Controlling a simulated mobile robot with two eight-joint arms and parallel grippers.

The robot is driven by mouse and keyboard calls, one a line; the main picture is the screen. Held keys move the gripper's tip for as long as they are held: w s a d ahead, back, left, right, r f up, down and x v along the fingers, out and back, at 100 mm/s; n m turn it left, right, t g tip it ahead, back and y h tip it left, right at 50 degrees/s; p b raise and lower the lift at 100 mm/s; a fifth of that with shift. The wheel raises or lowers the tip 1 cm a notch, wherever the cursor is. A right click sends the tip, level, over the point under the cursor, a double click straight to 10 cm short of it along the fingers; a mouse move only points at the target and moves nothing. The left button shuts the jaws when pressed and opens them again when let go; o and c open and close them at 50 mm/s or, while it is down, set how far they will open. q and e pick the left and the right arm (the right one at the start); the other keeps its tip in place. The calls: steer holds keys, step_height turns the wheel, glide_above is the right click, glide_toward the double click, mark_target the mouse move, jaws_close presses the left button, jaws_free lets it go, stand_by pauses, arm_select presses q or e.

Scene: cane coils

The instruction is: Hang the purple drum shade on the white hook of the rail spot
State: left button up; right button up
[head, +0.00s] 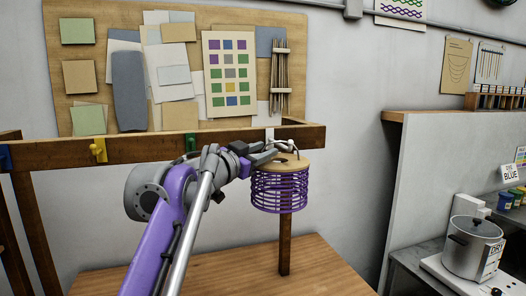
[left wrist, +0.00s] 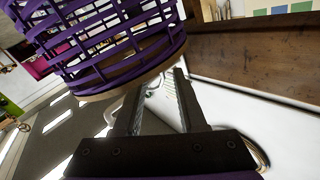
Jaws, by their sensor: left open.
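The purple drum shade (head: 280,195), a ring-and-slat cane drum with a pale wooden disc top, is upright just below the rail's white hook (head: 269,134). A pale cord or loop (head: 287,145) runs between the disc and the hook; I cannot tell for certain whether it sits over the hook. My left gripper (head: 270,155) is at the disc's top, just under the hook, with its jaws apart. In the left wrist view the shade (left wrist: 105,45) fills the upper left, and the open fingers (left wrist: 157,88) have a pale loop near them. My right gripper is out of view.
The wooden rail (head: 145,150) also carries blue, yellow (head: 98,150) and green (head: 190,142) hooks. A rail post (head: 285,245) stands behind the shade. A pinboard (head: 180,65) is above. A grey partition (head: 425,170) and a steel pot (head: 473,245) are right; the wooden tabletop (head: 235,272) below looks bare.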

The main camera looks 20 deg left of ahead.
arm_select(q)
steer(key=r+b+v, duration=0.1)
steer(key=v, duration=1)
steer(key=s+a+f+n+g+y+p, duration=0.1)
steer(key=s+a+f+n+y, duration=0.15)
steer(key=f, duration=0.55)
steer(key=s+a+f+n+g+y+p, duration=0.1)
steer(key=s+f+n+g+y, duration=0.2)
steer(key=f, duration=0.4)
steer(key=s+a+f+n+y+p, duration=0.1)
steer(key=a+f+n+y, duration=0.15)
steer(key=f+y, duration=0.4)
steer(key=s+d+f+g+h, duration=0.3)
steer(key=s+f, duration=0.7)
steer(key=f, duration=0.4)
steer(key=s+d+f+m+g+h+p, duration=0.1)
steer(key=s+d+f+g+h, duration=0.2)
steer(key=f, duration=1.1)
steer(key=s+d+g, duration=0.2)
steer(key=s+d, duration=0.3)
steer(key=s, duration=0.2)
steer(key=shift+s, duration=0.35)
stand_by(0.7)
